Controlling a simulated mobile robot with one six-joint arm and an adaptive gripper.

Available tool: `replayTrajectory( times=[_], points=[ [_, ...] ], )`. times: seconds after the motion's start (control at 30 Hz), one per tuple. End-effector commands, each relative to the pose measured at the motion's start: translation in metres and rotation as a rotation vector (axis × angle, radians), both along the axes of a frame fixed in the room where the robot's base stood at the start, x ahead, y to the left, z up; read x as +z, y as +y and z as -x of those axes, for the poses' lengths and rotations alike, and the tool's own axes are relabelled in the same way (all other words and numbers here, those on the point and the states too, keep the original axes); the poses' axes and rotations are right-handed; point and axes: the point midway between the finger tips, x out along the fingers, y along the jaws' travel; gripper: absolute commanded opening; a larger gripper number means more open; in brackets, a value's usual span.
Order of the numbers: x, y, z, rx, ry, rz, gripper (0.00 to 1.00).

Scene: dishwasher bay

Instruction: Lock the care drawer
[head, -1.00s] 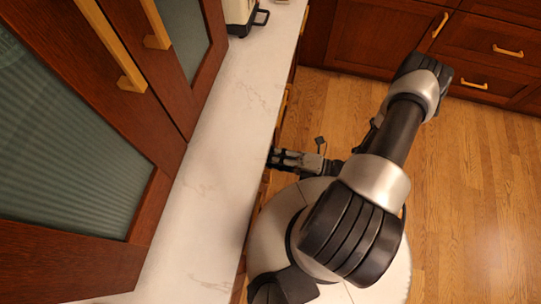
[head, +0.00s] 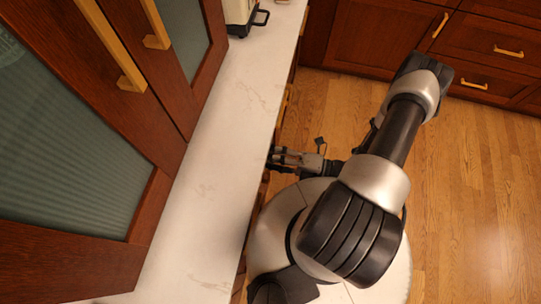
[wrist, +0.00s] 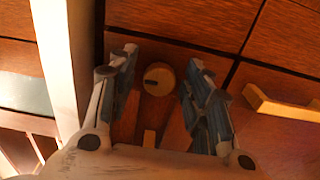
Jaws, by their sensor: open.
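In the wrist view, a round tan knob (wrist: 158,78) with a dark mark on its left part sits on a reddish-brown wooden front (wrist: 178,122). My gripper (wrist: 161,60) is open, with one finger on each side of the knob. Gaps show between the knob and both fingers. A short tan bar (wrist: 149,138) shows below the knob, near the palm. In the head view, my gripper (head: 272,158) points left at the counter's front edge. The counter hides the knob and the wooden front there.
A pale counter (head: 215,150) runs along the left, below wall cabinets (head: 90,130). In the wrist view, a tan bar handle (wrist: 282,108) lies to the right of my gripper and a pale upright strip (wrist: 64,65) to the left. Open wooden floor (head: 475,190) lies at right.

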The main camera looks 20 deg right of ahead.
Motion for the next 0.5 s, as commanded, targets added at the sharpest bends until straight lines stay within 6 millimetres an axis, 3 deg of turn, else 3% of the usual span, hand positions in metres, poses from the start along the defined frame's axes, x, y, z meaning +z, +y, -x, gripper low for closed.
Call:
replayTrajectory(
  times=[0.5],
  points=[
    [-0.0001,-0.0057,0.0025,-0.003,-0.002,0.001,0.47]
  ],
)
